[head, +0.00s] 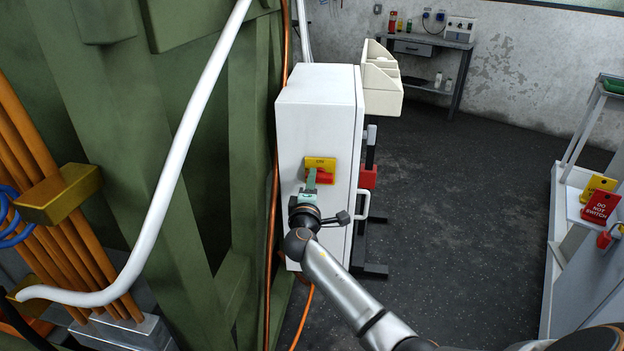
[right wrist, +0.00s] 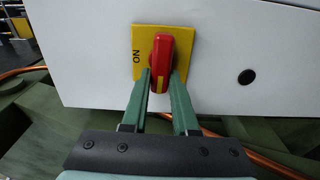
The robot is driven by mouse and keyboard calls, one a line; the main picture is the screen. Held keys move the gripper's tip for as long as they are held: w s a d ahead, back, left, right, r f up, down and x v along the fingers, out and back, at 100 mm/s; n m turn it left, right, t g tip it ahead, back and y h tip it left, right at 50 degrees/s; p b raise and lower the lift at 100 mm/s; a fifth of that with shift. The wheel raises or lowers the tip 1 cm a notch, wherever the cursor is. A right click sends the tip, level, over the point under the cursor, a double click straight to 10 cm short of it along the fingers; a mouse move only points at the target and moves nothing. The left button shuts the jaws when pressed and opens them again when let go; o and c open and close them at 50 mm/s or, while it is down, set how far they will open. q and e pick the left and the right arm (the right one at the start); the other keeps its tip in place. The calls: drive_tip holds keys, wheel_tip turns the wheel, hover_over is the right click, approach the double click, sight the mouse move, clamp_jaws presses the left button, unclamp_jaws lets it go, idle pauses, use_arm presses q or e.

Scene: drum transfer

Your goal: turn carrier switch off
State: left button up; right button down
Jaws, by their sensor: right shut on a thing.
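The carrier switch is a red rotary handle (head: 325,174) on a yellow plate (head: 320,162), on the front of a white cabinet (head: 318,115). In the right wrist view, the red handle (right wrist: 162,52) stands lengthwise between my green fingers, and the yellow plate (right wrist: 142,42) bears the word "ON" beside it. In the head view the handle lies roughly sideways, below the plate's lettering. My right gripper (head: 312,182) is shut on the handle's near end; it also shows in the right wrist view (right wrist: 160,78). My left gripper is not in view.
A green steel frame (head: 185,150) with a white hose (head: 185,150) and orange pipes stands close on the left. Red "DO NOT SWITCH" tags (head: 600,206) lie on a shelf at right. A workbench (head: 425,48) is at the back. Dark floor right of the cabinet is open.

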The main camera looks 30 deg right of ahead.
drive_tip(key=shift+n, duration=0.3)
drive_tip(key=c, duration=0.7)
unclamp_jaws()
drive_tip(key=v, duration=1.2)
drive_tip(key=shift+s+a, duration=0.15)
drive_tip(key=shift+a, duration=0.05)
